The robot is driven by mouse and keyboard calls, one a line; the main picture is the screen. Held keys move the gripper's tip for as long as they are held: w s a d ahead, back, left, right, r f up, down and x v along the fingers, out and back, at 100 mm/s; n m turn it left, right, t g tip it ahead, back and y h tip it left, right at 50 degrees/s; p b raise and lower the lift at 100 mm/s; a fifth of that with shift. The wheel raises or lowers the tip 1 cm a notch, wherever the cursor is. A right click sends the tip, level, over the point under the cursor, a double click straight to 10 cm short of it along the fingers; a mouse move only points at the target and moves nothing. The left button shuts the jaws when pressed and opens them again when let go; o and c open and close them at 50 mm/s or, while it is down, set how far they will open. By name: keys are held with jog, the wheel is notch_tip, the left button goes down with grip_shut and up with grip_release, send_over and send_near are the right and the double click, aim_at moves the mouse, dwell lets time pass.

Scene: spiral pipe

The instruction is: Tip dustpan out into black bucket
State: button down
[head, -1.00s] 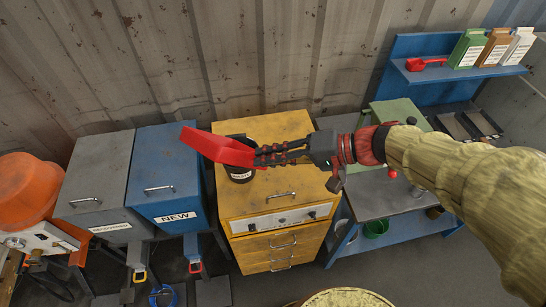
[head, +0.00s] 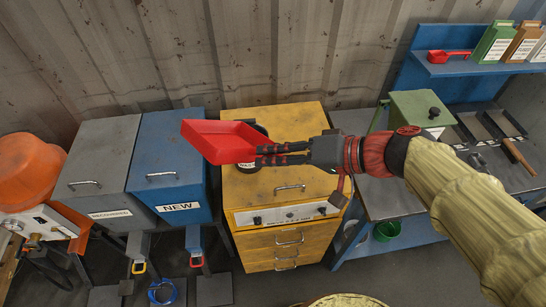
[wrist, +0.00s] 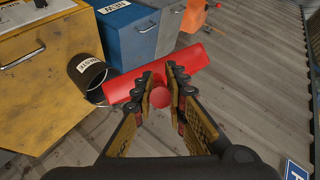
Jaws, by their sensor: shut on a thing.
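The red dustpan (head: 222,138) is in my gripper (head: 264,155), its tray pointing left in the head view and its inside facing the camera. I cannot make out any contents in it. The wrist view shows the fingers (wrist: 163,78) closed around the red handle, with the dustpan (wrist: 190,66) beyond them.
The yellow cabinet (head: 290,122) stands between a blue box marked NEW (head: 170,140) and a workbench (head: 385,200). A grey box (head: 98,165) and orange drum (head: 30,170) are further left. A red scoop (head: 448,56) lies on the blue shelf. The corrugated wall is behind.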

notch_tip(320, 180, down, 6)
jog(key=s+a+n+t+h+b, duration=0.1)
jog(key=s+n+t+b, duration=0.1)
jog(key=b, duration=1)
jog(key=shift+s+a+r+n, duration=0.15)
jog(key=shift+s+a+n, duration=0.05)
jog(key=shift+s+n, duration=0.25)
jog(key=shift+r+t, duration=0.1)
jog(key=shift+t, duration=0.2)
jog(key=shift+s+a+r+n+t+h, duration=0.15)
jog(key=shift+s+a+r+n+t, duration=0.15)
jog(key=shift+s+r, duration=0.2)
jog(key=shift+s+a+r+n+t+h, duration=0.15)
jog(key=shift+s+r+n+t, duration=0.1)
jog(key=shift+s+r, duration=0.15)
